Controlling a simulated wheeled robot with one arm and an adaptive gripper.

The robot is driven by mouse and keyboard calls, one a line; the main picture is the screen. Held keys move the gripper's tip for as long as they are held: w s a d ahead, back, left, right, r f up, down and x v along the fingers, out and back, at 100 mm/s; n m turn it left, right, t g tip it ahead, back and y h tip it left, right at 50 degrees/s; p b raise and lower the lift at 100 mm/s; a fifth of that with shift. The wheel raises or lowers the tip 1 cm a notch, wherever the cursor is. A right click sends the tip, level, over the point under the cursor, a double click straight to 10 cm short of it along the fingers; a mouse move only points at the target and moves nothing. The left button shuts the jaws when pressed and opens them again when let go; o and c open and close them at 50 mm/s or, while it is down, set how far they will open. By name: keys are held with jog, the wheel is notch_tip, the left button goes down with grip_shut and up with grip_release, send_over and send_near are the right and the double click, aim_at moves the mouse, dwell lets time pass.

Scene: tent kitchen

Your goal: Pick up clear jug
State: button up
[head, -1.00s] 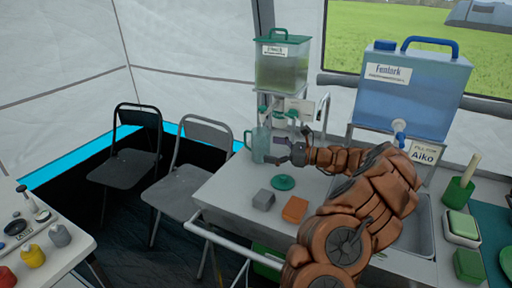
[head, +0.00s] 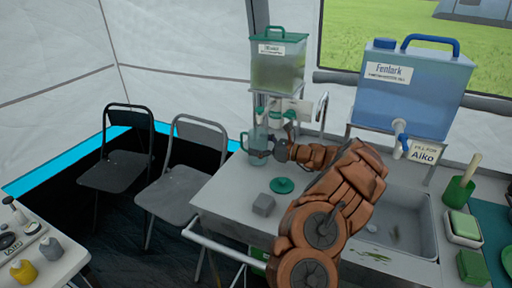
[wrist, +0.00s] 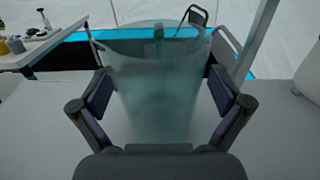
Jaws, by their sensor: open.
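The clear jug (head: 257,146) is a bluish see-through pitcher with a greenish handle on its left. It stands upright at the far left of the grey counter, under the green-lidded dispenser. In the wrist view the jug (wrist: 157,90) fills the middle. My gripper (head: 262,149) is at the jug. In the wrist view my gripper (wrist: 160,98) is open, with one finger on each side of the jug body. I cannot tell whether the pads touch it.
The green-lidded dispenser (head: 278,67) stands close behind the jug. A green lid (head: 282,185) and a grey block (head: 263,205) lie on the counter (head: 225,195). A blue tank (head: 412,90) and a sink (head: 400,222) are to the right. Folding chairs (head: 182,180) stand left.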

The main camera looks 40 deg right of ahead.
aim_at(249, 134)
jog(key=shift+w+a, duration=0.15)
jog(key=shift+w, duration=0.1)
jog(key=shift+c, duration=0.2)
jog(key=c, duration=1.4)
jog(key=shift+r, duration=0.1)
jog(key=shift+r+b, duration=0.3)
jog(key=shift+r, duration=1.3)
jog(key=shift+s+a+r, duration=0.1)
jog(key=shift+s+a, duration=0.05)
jog(key=shift+s, duration=0.05)
jog(key=shift+s+a+b, duration=0.45)
jog(key=shift+s+a, duration=1)
jog(key=shift+a, duration=1)
jog(key=shift+s+a+b, duration=0.45)
jog(key=shift+s+a, duration=1)
jog(key=shift+a, duration=1.05)
jog(key=shift+s+a+b, duration=0.45)
jog(key=shift+s+a, duration=1)
jog(key=shift+a, duration=1)
jog(key=shift+s+a, duration=0.1)
jog(key=shift+a, duration=0.05)
